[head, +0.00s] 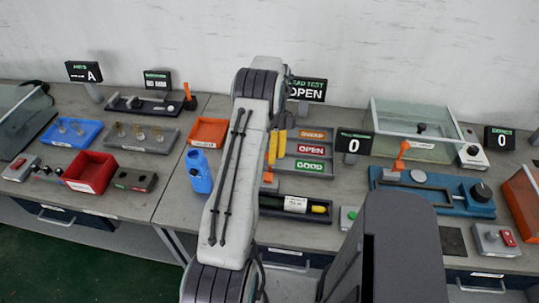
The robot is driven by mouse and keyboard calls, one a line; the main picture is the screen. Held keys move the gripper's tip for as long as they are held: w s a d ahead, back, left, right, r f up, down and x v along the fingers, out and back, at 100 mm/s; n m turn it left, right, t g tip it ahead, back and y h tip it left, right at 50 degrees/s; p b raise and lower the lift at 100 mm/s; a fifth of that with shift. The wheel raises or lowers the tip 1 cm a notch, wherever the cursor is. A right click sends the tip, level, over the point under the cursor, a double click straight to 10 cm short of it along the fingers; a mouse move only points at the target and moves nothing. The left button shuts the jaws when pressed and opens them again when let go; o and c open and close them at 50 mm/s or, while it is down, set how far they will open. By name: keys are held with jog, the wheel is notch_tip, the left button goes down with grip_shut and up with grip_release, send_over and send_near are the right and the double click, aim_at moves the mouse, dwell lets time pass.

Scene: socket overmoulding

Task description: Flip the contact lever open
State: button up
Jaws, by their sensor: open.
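Several orange levers show in the head view, and I cannot tell which one is the contact lever. One orange lever (401,157) stands tilted up on the blue fixture (432,196) at right. Another orange lever (187,91) stands up at the right end of a dark fixture (143,105) at the back left. A small orange piece (268,177) shows beside my arm, mostly hidden by it. A sign (307,90) behind my arm reads "TEST OPEN", partly covered. My gripper is hidden behind my raised arm.
Labelled trays (311,150), yellow upright pieces (281,146) and a black tray (292,207) lie right of my arm. A blue bottle (200,172), an orange bin (208,132) and a red bin (90,172) stand left. A clear-walled box (415,130) stands back right.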

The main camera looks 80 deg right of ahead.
jog(key=v, duration=0.7)
jog(key=shift+d, duration=0.15)
dwell(0.5)
jog(key=shift+r, duration=0.15)
dwell(0.3)
jog(key=shift+w+r, duration=0.1)
dwell(0.3)
